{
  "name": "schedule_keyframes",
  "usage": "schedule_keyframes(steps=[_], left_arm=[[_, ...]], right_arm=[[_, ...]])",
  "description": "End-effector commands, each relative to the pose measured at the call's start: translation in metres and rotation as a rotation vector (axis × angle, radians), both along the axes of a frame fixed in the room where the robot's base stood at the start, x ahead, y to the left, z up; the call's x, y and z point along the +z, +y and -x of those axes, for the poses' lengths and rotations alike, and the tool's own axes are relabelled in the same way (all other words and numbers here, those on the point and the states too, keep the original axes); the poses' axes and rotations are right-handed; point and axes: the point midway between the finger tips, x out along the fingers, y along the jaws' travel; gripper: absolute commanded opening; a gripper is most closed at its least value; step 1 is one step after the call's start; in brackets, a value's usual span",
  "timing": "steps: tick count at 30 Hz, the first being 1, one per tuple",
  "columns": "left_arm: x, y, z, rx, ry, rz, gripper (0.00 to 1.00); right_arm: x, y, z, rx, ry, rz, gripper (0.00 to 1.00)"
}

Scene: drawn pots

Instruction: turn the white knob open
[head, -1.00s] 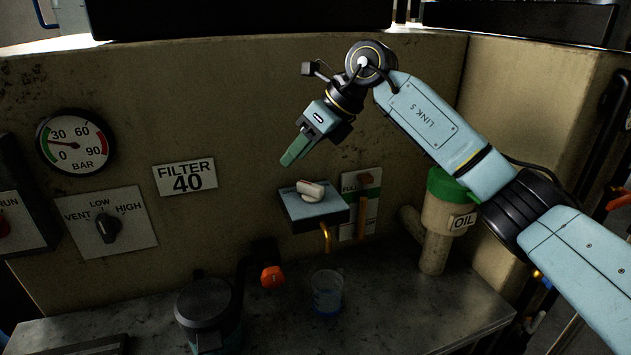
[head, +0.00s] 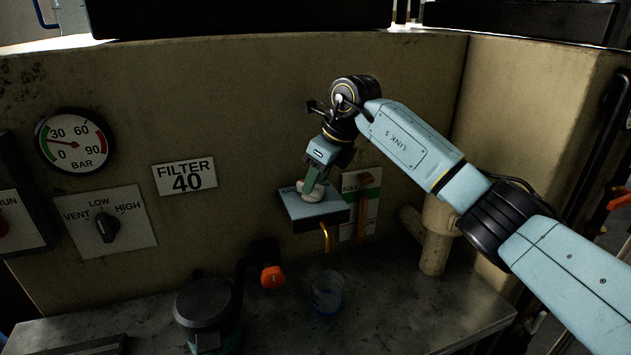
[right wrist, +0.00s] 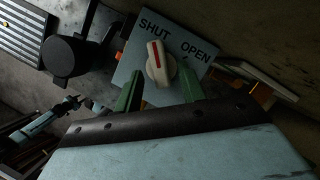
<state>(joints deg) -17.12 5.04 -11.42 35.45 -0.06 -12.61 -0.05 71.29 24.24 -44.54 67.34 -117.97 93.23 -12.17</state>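The white knob (head: 313,193) sits on a pale blue plate (head: 318,210) fixed to the wall. In the right wrist view the knob (right wrist: 160,63) has a red line pointing towards the word SHUT; OPEN is printed to the right. My right gripper (head: 312,183) is at the knob and partly covers it in the head view. In the right wrist view its green fingers (right wrist: 160,88) are apart, one on each side of the knob, with gaps visible. A small pale blue arm at the left of that view seems to be my left one; its gripper (right wrist: 88,104) is too small to judge.
A brass spout (head: 326,238) hangs below the plate, above a clear cup (head: 327,293) on the bench. An orange knob (head: 272,277) and a dark lidded pot (head: 204,303) are left of it. A thick beige pipe (head: 436,238) stands right.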

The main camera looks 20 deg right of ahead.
Motion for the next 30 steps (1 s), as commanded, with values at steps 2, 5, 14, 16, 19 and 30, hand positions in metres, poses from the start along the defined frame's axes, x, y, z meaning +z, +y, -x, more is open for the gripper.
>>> schedule_keyframes(steps=[2,5,14,16,19,30], left_arm=[[0.000,0.002,0.000,-0.001,0.000,-0.003,0.36],[0.000,0.005,0.000,-0.002,0.001,-0.007,0.36],[0.000,0.008,0.000,-0.003,0.001,-0.010,0.36],[0.000,0.008,0.000,-0.003,0.001,-0.010,0.36],[0.000,0.007,0.000,-0.003,0.001,-0.009,0.36],[0.000,-0.003,0.000,0.001,0.001,0.004,0.36]], right_arm=[[-0.007,0.002,-0.002,-0.001,0.002,0.000,0.40],[-0.011,0.003,-0.003,0.000,-0.001,0.001,0.40],[-0.011,0.003,-0.004,0.000,-0.001,0.001,0.37],[-0.011,0.003,-0.004,0.000,-0.001,0.001,0.28],[-0.011,0.003,-0.003,0.000,0.000,0.000,0.15],[-0.011,0.003,-0.003,-0.015,0.000,0.000,0.00]])
